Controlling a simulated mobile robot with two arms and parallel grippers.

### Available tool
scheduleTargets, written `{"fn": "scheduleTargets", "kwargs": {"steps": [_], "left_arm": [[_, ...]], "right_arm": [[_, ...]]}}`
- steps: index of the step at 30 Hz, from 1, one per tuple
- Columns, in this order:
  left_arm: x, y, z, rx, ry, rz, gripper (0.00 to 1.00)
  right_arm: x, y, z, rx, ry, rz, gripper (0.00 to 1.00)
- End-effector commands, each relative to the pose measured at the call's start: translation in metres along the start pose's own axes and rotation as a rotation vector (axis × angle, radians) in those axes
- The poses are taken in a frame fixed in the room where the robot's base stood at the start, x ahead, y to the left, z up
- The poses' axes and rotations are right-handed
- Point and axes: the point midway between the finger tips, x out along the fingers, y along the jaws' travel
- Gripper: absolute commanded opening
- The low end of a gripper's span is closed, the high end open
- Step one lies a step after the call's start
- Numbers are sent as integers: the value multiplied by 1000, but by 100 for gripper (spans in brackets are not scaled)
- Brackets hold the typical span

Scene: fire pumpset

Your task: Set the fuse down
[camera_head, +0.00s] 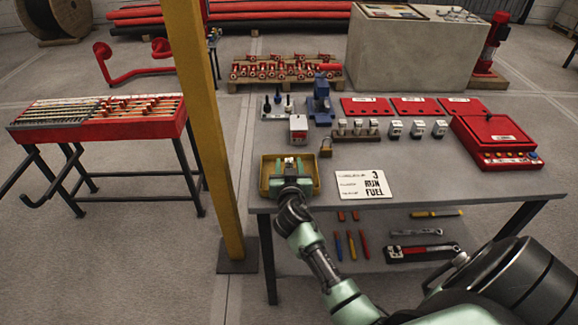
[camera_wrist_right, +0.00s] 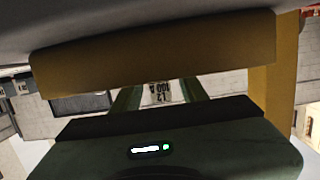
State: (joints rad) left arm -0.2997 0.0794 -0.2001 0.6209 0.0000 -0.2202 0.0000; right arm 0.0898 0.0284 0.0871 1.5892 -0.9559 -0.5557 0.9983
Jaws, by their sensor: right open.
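A yellow tray (camera_head: 264,178) stands at the front left corner of the grey table (camera_head: 470,165). My right gripper (camera_head: 290,167) reaches down into it. The right wrist view shows the tray's yellow wall (camera_wrist_right: 150,58) across the top. A pale fuse marked "L2 100 A" (camera_wrist_right: 157,93) shows between the two fingers of my right gripper (camera_wrist_right: 157,97). The jaws are open, with the fuse between them. The gripper hides most of the fuse in the head view, and its contact with the tray floor cannot be seen. My left gripper is not in view.
A white card (camera_head: 364,185) lies right of the tray. A padlock (camera_head: 326,147), a rack of fuses (camera_head: 357,132) and several grey-white blocks stand behind. A red case (camera_head: 492,135) is at the right. A yellow post (camera_head: 205,120) rises close left of the table.

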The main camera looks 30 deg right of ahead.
Motion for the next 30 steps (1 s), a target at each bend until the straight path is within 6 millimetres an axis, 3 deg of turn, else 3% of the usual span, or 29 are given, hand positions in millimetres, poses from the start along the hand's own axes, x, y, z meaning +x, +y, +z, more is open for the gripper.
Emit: {"fn": "scheduleTargets", "kwargs": {"steps": [5,15,21,30], "left_arm": [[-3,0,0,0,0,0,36],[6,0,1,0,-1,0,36],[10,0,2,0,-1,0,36],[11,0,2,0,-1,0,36]], "right_arm": [[-6,0,-1,1,-1,-1,43],[-76,0,0,4,-2,0,43],[-108,0,0,1,-1,0,43],[-121,0,-3,0,1,1,43]]}}
